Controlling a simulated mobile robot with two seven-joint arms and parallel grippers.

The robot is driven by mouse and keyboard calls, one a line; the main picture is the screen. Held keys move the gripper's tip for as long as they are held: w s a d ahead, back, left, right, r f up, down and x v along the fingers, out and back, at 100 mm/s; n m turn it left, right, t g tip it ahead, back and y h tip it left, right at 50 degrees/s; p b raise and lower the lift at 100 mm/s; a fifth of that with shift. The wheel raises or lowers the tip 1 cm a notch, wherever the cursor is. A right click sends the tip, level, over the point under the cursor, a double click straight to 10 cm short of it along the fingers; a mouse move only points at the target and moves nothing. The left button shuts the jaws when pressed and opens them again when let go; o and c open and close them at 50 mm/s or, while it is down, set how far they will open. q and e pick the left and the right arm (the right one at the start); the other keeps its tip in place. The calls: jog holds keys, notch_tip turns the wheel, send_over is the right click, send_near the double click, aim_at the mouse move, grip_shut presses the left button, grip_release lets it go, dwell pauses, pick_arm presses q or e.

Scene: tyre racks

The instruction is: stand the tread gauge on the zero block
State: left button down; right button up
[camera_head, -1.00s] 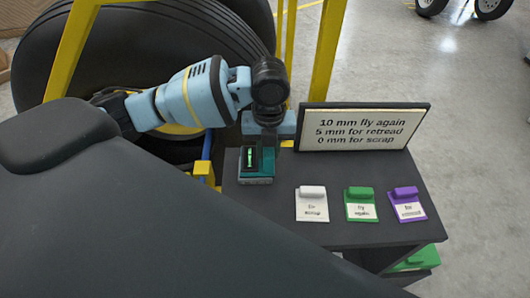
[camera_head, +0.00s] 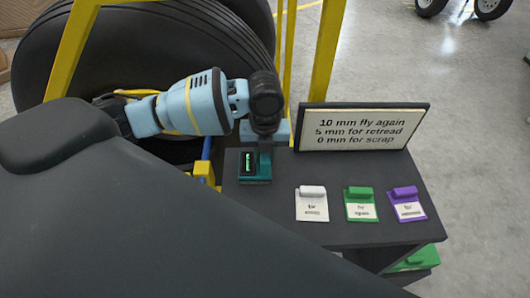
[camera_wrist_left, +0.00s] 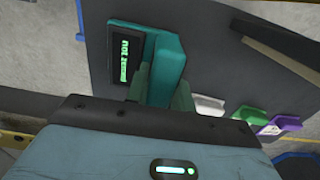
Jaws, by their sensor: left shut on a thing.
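My right gripper is out of view.
A sign (camera_head: 364,128) stands at the table's back edge. White (camera_head: 312,204), green (camera_head: 361,205) and purple (camera_head: 408,204) tags lie in a row on the dark table (camera_head: 285,230). A large tyre (camera_head: 150,50) and yellow rack posts (camera_head: 326,50) stand behind.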

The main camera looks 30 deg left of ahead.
pick_arm(q)
jog(key=c, duration=1.2)
grip_release()
notch_tip(320, 180, up, 12)
jog(key=shift+r+p, duration=0.15)
jog(key=shift+p, duration=0.2)
